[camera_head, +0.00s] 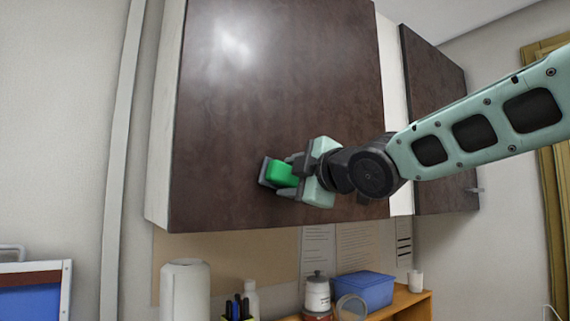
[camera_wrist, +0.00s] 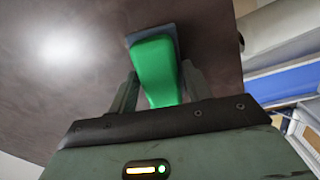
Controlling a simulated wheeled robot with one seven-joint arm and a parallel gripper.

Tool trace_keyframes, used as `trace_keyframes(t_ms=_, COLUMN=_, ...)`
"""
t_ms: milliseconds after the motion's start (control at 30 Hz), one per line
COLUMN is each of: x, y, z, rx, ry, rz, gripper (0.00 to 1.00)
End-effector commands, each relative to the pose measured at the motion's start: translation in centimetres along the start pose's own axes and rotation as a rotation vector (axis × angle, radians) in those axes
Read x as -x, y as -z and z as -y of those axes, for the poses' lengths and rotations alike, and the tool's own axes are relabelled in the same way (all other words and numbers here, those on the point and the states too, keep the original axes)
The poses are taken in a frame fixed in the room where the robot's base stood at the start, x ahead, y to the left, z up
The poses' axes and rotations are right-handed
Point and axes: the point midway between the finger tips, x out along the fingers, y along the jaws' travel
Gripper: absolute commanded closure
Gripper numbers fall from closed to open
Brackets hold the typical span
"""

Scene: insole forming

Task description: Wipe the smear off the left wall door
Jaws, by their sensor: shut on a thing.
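The left wall door (camera_head: 275,90) is a large dark brown cabinet door. It also fills much of the wrist view (camera_wrist: 60,85). A pale bright patch (camera_head: 232,47) shows high on it and looks like a light reflection; I cannot make out a clear smear. My gripper (camera_head: 287,175) is shut on a green block with a dark grey pad (camera_head: 281,174), at the lower middle of the door. The pad faces the door and lies against it or very close; I cannot tell which. In the wrist view the green block (camera_wrist: 156,72) sits between both fingers.
A second brown door (camera_head: 437,110) hangs to the right, partly behind my arm. Below stand a paper roll (camera_head: 185,291), a pen holder (camera_head: 237,310), a lidded jar (camera_head: 317,293), a blue box (camera_head: 362,288) and a white cup (camera_head: 415,281).

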Motion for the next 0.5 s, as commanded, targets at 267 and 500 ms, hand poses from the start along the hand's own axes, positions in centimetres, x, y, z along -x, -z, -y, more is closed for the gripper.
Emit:
trace_keyframes(t_ms=267, x=0.1, y=-0.8, z=-0.3, rx=0.0, ry=0.0, rz=0.0, gripper=0.69)
trace_keyframes(t_ms=500, x=-0.1, y=-2.4, z=-1.1, rx=0.001, ry=0.001, rz=0.002, gripper=0.69)
